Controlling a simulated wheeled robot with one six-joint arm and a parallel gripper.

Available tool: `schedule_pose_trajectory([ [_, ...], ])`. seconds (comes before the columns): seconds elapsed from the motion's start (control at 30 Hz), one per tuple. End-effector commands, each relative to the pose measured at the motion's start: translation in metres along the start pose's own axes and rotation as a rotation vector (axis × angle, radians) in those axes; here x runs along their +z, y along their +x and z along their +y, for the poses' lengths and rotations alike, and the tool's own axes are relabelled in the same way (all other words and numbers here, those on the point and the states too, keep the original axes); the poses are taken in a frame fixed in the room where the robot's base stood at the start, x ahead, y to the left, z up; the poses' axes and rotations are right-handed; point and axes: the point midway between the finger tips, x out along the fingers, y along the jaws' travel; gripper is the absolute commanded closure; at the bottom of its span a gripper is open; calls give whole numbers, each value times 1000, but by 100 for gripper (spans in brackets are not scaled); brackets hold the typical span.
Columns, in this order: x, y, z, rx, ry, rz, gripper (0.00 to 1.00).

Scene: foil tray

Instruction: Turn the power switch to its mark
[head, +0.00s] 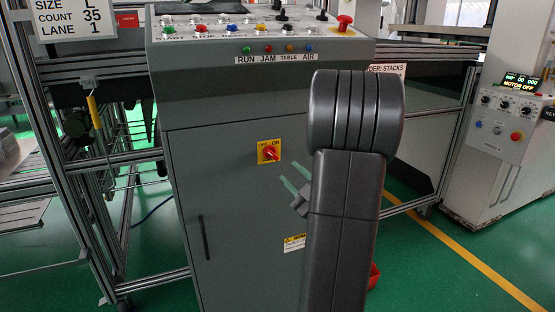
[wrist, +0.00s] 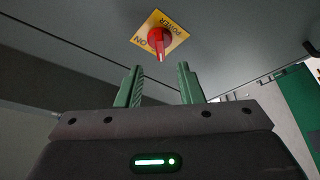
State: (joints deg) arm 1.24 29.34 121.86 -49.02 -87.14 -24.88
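The power switch (head: 269,152) is a red rotary knob on a yellow square plate on the front of the grey cabinet. In the wrist view the red knob (wrist: 157,42) is beyond the fingertips, its handle pointing down in that picture, and the plate reads "POWER" and "ON". My gripper (wrist: 160,80) has two green fingers, apart and empty, with a gap between them and the knob. In the head view my gripper (head: 293,178) is just right of and below the switch, partly hidden by my arm. The exact mark on the plate is too small to tell.
Above is a sloped panel with coloured buttons (head: 232,29). Aluminium frames (head: 75,185) stand at left.

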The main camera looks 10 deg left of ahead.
Motion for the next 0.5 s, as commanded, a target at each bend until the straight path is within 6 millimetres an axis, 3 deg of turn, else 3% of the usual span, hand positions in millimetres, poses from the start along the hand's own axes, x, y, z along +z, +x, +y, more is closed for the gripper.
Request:
schedule_pose_trajectory([
  [0.3,-1,55,-1,-2,0,3,66],
  [0.5,0,71,0,-1,1,1,66],
])
